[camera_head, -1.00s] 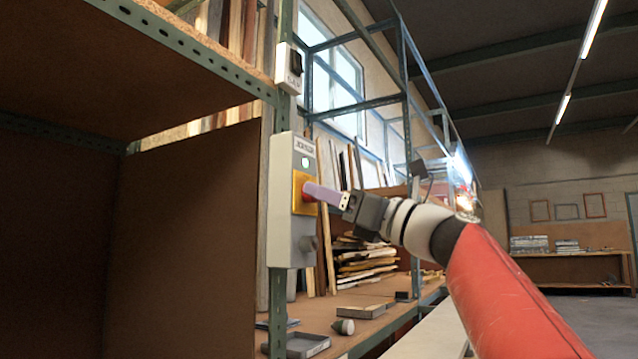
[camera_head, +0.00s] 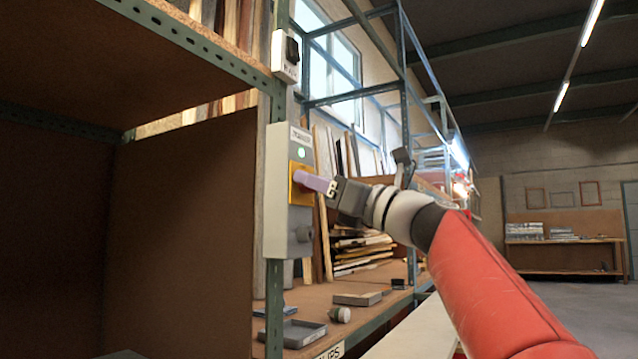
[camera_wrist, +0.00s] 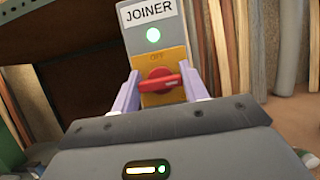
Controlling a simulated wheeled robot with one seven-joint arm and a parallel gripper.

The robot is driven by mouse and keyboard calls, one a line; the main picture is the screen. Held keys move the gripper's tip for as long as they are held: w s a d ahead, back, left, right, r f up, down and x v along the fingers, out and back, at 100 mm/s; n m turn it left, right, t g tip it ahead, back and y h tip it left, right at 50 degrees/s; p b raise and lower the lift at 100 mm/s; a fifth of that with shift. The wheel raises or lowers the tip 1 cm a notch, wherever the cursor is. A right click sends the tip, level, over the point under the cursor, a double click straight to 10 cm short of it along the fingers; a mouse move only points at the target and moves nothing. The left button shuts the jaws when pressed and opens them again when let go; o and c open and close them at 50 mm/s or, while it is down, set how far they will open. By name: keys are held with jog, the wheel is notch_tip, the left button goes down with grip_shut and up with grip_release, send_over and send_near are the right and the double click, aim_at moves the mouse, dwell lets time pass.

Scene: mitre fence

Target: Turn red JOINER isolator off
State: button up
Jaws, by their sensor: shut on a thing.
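The grey JOINER isolator box (camera_head: 284,220) is fixed to a green upright post, and its nameplate (camera_wrist: 149,12) reads JOINER in the wrist view. A green lamp (camera_wrist: 153,35) is lit above a yellow plate (camera_wrist: 158,57) marked OFF at its top. The red rotary handle (camera_wrist: 158,84) lies nearly level across the plate, its right end slightly higher. My gripper (camera_wrist: 160,74) has its pale purple fingers on either side of the handle and is shut on it. In the head view, my gripper (camera_head: 310,183) meets the yellow plate and hides most of the handle.
A smaller switch box (camera_head: 286,56) is mounted above on the same post. Brown panels and a shelf close off the left side. A bench below holds a grey tray (camera_head: 293,333) and a small pale object (camera_head: 340,314). Timber leans behind the post.

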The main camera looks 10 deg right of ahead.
jog(key=shift+n, duration=0.4)
jog(key=n+g+y, duration=0.1)
jog(key=n, duration=0.1)
jog(key=n+g, duration=0.1)
jog(key=n, duration=0.2)
jog(key=n+g+y, duration=0.1)
jog(key=n, duration=0.1)
jog(key=shift+r+n+g+y+p, duration=0.1)
jog(key=shift+n+g+y+p, duration=0.2)
jog(key=shift+n+g+p, duration=0.1)
jog(key=n+g+p, duration=0.1)
jog(key=n+g, duration=0.1)
jog(key=n, duration=0.2)
jog(key=shift+n+g+p, duration=0.7)
jog(key=shift+n+p, duration=0.15)
jog(key=shift+n, duration=0.85)
jog(key=o, duration=1)
